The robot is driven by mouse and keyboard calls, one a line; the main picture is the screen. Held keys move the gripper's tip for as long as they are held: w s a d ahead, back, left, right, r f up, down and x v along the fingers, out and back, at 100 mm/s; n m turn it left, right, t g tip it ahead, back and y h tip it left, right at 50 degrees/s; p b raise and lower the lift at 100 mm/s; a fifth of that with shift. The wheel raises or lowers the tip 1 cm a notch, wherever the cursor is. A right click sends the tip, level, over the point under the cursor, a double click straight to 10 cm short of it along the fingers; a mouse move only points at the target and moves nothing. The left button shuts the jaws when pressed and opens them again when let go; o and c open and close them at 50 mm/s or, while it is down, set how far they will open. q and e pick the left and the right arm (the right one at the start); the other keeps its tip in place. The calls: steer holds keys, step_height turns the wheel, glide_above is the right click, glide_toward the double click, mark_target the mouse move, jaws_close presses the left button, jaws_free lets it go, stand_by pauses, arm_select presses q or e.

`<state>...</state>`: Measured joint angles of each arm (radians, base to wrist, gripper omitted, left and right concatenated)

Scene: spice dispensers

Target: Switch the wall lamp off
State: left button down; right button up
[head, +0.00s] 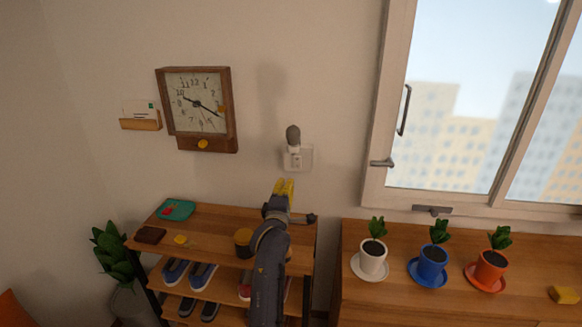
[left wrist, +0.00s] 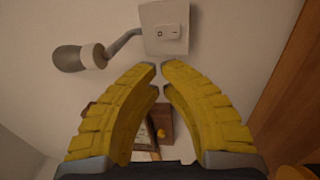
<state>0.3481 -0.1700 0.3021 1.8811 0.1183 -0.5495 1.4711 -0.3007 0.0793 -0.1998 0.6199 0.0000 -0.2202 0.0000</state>
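The wall lamp (head: 293,137) is a grey bulb-shaped head above a white switch plate (head: 297,160) on the wall; I see no glow from it. My left gripper (head: 284,187) has yellow fingers and is just below the plate in the head view. In the left wrist view its fingertips (left wrist: 164,66) meet or nearly meet, with nothing held, close to the plate's edge. My right gripper is out of view.
A wooden clock (head: 198,104) and a card holder (head: 141,123) hang left of the lamp. Potted plants (head: 373,258) stand on the right cabinet, under the window (head: 455,120). Bare wall surrounds the switch.

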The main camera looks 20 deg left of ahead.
mark_target(294, 159)
arm_select(q)
steer(key=shift+f, duration=0.2)
steer(key=x, duration=1.4)
steer(key=shift+d, duration=0.1)
steer(key=shift+a, duration=0.2)
